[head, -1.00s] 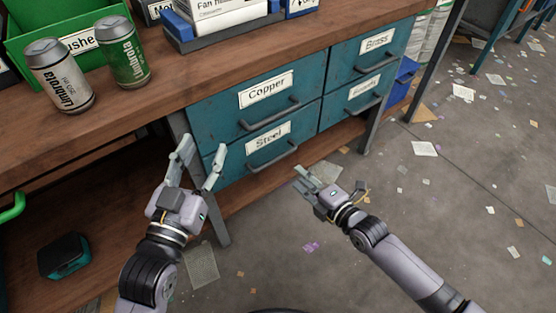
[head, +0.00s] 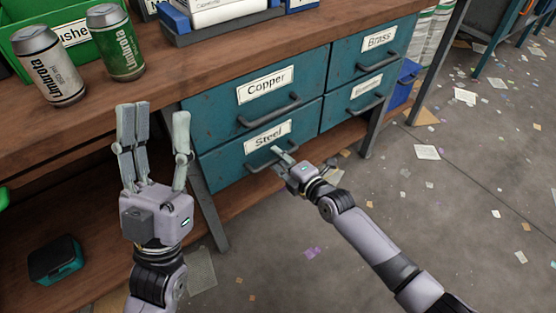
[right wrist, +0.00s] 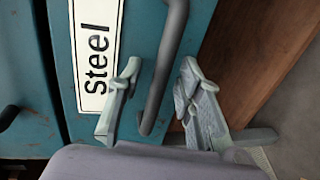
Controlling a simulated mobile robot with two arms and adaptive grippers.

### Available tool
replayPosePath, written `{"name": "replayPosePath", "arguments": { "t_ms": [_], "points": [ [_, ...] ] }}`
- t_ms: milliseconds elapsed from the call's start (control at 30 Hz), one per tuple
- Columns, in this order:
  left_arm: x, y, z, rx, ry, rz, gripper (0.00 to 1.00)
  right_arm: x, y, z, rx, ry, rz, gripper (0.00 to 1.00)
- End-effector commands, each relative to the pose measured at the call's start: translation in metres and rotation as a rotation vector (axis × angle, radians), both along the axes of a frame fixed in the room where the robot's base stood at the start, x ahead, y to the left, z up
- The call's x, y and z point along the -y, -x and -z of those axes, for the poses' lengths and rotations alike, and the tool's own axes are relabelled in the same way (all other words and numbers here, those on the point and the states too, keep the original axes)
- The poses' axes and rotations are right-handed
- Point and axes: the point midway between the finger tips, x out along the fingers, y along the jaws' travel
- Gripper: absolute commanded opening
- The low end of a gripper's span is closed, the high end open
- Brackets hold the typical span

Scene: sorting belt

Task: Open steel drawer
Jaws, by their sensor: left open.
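The steel drawer (head: 222,173) is the lower left teal drawer under the bench, labelled "Steel", and its front looks shut. Its dark bar handle (right wrist: 167,65) shows in the right wrist view between the two fingers of my right gripper (right wrist: 160,95). The fingers are apart, one on each side of the bar, with visible gaps. In the head view my right gripper (head: 281,154) is at the handle and hides part of it. My left gripper (head: 157,112) is open and empty, its fingers pointing up near the bench's front edge.
Copper (head: 250,109) and Brass (head: 367,58) drawers and another lower right drawer surround it. Two cans (head: 48,65) (head: 116,42) and a green bin (head: 70,63) stand on the bench. A bench leg (head: 209,207) is left of the drawers.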

Motion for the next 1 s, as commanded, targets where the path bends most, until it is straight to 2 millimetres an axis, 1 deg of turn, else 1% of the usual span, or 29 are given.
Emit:
{"name": "replayPosePath", "arguments": {
  "t_ms": [167, 467, 900, 967, 1000],
  "points": [
    [-0.0019, 0.0096, -0.0042, 0.055, 0.018, 0.003, 0.45, -0.0037, -0.0049, 0.0018, -0.002, -0.001, 0.000, 0.33],
    [-0.0023, 0.0111, -0.0053, 0.064, 0.019, 0.003, 0.45, -0.0042, -0.0054, 0.0014, -0.001, 0.000, 0.000, 0.33],
    [-0.0022, 0.0109, -0.0053, 0.063, 0.019, 0.003, 0.45, -0.0040, -0.0053, 0.0017, -0.001, 0.000, 0.000, 0.04],
    [-0.0023, 0.0109, -0.0053, 0.063, 0.019, 0.003, 0.45, -0.0040, -0.0053, 0.0017, -0.001, 0.000, 0.000, 0.00],
    [-0.0023, 0.0109, -0.0053, 0.063, 0.019, 0.003, 0.45, -0.0039, -0.0053, 0.0018, -0.001, 0.000, 0.000, 0.00]
  ]
}}
